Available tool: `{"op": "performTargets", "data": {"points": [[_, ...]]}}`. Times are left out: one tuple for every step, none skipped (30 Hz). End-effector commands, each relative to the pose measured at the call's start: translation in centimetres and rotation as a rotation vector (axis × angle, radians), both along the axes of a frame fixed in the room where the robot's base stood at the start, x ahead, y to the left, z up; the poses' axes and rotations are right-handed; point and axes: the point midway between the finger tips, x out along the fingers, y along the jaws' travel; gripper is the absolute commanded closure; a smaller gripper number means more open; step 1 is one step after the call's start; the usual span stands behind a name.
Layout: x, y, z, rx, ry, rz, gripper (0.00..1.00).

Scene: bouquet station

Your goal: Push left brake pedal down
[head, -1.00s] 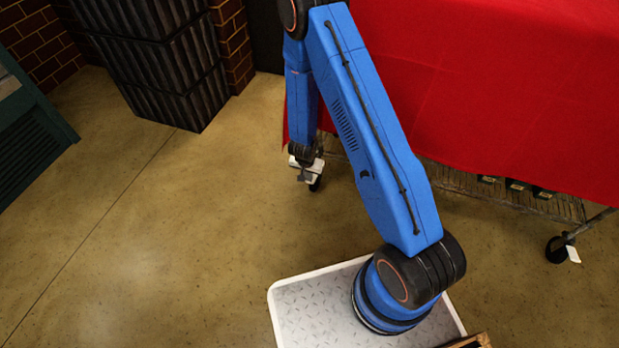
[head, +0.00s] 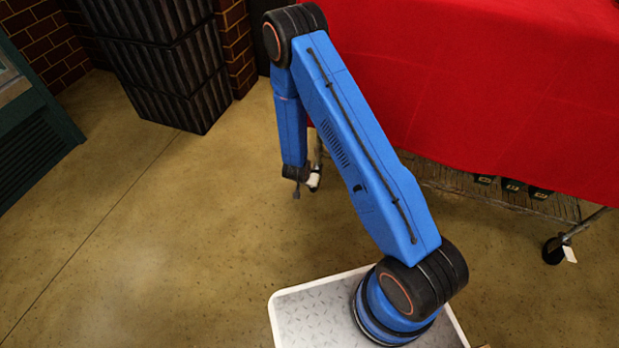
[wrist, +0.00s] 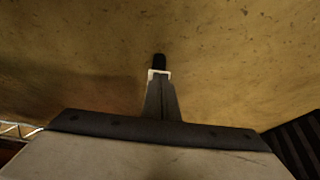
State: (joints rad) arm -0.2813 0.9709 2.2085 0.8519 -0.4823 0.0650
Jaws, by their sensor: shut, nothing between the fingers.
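The left caster (head: 317,170) stands on the floor under the cart's left end, with a white brake pedal (head: 313,181) on it, partly hidden behind my arm. My gripper (head: 297,192) is shut and empty, pointing down just left of the pedal in the head view. In the wrist view, my shut fingers (wrist: 161,82) point at the white pedal (wrist: 152,73), which shows at their tips, with the black wheel (wrist: 159,60) beyond. I cannot tell whether the fingers touch the pedal or how far it is tilted.
A red-draped cart (head: 470,90) fills the upper right, with a wire lower shelf (head: 520,198). Its right caster (head: 554,250) has a similar white pedal (head: 570,254). Black stacked crates (head: 170,70) stand at the upper left. The floor (head: 170,240) on the left is clear.

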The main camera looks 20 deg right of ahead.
Motion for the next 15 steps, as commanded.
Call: {"op": "performTargets", "data": {"points": [[-0.12,0.07,-0.33,0.000,0.002,0.000,1.00],[-0.16,0.11,-0.49,0.000,0.002,0.000,1.00],[-0.21,0.15,-0.69,0.000,0.001,0.001,1.00],[-0.25,0.18,-0.83,0.000,0.001,0.001,1.00],[-0.28,0.21,-0.99,0.000,0.001,0.001,1.00],[-0.24,0.21,-0.92,0.001,0.001,0.000,1.00],[-0.23,0.21,-0.89,0.001,0.001,0.000,1.00],[-0.24,0.20,-0.89,0.001,0.001,0.000,1.00],[-0.24,0.20,-0.89,0.001,0.001,0.000,1.00],[-0.24,0.19,-0.89,0.001,0.001,0.000,1.00],[-0.24,0.19,-0.89,0.001,0.001,0.000,1.00],[-0.24,0.19,-0.87,0.001,0.001,0.000,1.00],[-0.24,0.19,-0.84,0.001,0.001,0.000,1.00],[-0.24,0.19,-0.81,0.001,0.001,0.000,1.00],[-0.24,0.19,-0.73,0.001,0.001,0.000,1.00]]}}
